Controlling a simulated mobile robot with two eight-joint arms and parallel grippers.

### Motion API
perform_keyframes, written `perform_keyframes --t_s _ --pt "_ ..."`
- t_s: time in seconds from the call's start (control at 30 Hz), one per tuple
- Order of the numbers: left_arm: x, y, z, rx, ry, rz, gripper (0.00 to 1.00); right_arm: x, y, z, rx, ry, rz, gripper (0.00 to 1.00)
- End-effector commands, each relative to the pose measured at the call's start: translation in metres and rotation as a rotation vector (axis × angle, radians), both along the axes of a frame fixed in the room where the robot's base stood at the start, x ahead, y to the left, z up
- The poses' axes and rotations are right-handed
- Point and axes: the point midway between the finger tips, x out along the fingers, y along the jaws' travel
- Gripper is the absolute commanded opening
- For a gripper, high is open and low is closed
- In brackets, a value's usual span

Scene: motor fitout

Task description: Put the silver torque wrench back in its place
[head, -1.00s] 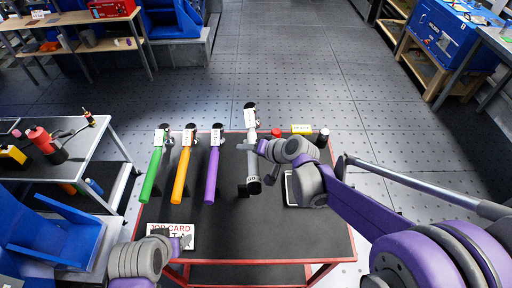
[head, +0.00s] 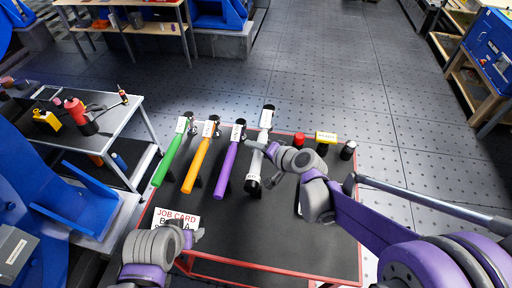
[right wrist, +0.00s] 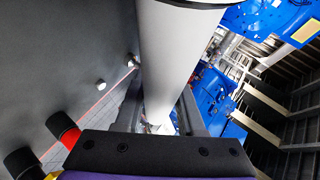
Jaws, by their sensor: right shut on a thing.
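The silver torque wrench (head: 257,163) is at the right end of a row of wrenches over the black, red-edged table. Its dark head points away from me and its dark handle end toward me. My right gripper (head: 262,148) is shut on its shaft. In the right wrist view the pale shaft (right wrist: 168,60) runs between the two fingers (right wrist: 158,115). I cannot tell whether the wrench rests on its support or is slightly raised. My left gripper (head: 193,237) is low beside the job card; its finger opening is unclear.
Purple (head: 229,168), orange (head: 197,163) and green (head: 170,158) wrenches lie side by side to the left. The job card (head: 176,217) lies at the front left. Red (head: 299,138), yellow-labelled (head: 326,137) and black (head: 348,150) small items stand at the back right.

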Motion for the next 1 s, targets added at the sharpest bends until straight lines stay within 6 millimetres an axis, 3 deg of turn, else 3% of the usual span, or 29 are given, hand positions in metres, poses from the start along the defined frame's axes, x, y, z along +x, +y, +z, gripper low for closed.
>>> perform_keyframes --t_s 0.27,1.0 --pt "-0.001 0.000 -0.005 0.000 0.003 0.000 0.73 0.000 0.000 -0.004 -0.003 -0.009 0.000 0.00" --pt "-0.012 0.000 -0.049 0.000 0.023 0.000 0.73 0.000 0.000 -0.057 -0.004 -0.008 0.000 0.00"
